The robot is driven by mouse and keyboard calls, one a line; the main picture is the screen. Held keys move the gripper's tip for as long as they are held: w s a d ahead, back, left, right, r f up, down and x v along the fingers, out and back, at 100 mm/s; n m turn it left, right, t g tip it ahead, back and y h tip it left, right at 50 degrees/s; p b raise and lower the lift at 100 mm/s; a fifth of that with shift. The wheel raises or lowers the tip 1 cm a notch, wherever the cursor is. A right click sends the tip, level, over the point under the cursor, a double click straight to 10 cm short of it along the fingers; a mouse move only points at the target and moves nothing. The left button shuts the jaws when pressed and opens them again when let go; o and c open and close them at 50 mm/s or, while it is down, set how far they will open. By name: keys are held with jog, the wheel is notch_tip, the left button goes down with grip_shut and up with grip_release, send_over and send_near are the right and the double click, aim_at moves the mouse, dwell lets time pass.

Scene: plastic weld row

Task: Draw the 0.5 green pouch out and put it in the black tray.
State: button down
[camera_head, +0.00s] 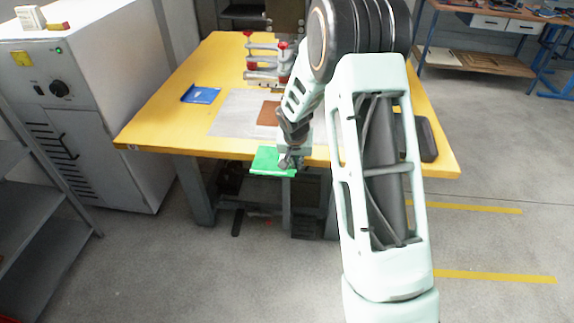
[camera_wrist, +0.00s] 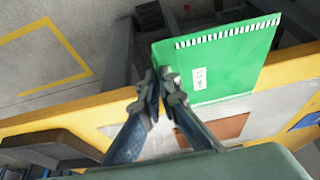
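The green pouch (camera_head: 268,160) is held level at the table's front edge, reaching out past it. In the wrist view the pouch (camera_wrist: 225,60) shows a white striped edge and a small white label whose text is too small to read surely. My gripper (camera_head: 287,160) has its fingertips closed on one edge of the pouch; the fingers (camera_wrist: 161,84) also show in the wrist view. A dark tray-like thing (camera_head: 428,140) lies at the table's right end, partly hidden behind my arm. It seems to show at the lower left of the wrist view (camera_wrist: 45,148).
A brown pouch (camera_head: 268,113) lies on a pale grey sheet (camera_head: 229,117) on the yellow table (camera_head: 160,125). A blue pouch (camera_head: 201,94) lies to its left. A machine with red-tipped clamps (camera_head: 265,55) stands behind. A white cabinet (camera_head: 90,110) stands at left.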

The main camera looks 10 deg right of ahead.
jog(key=shift+s, duration=0.1)
jog(key=shift+s+a+f, duration=0.1)
jog(key=shift+s+a, duration=0.1)
jog(key=shift+s, duration=0.4)
jog(key=s+a+b, duration=0.2)
jog(key=s+b, duration=0.2)
jog(key=s, duration=0.3)
jog(key=s+a+b, duration=0.2)
jog(key=s+b, duration=0.2)
jog(key=s, duration=0.3)
jog(key=shift+s+a, duration=0.35)
jog(key=shift+s, duration=0.05)
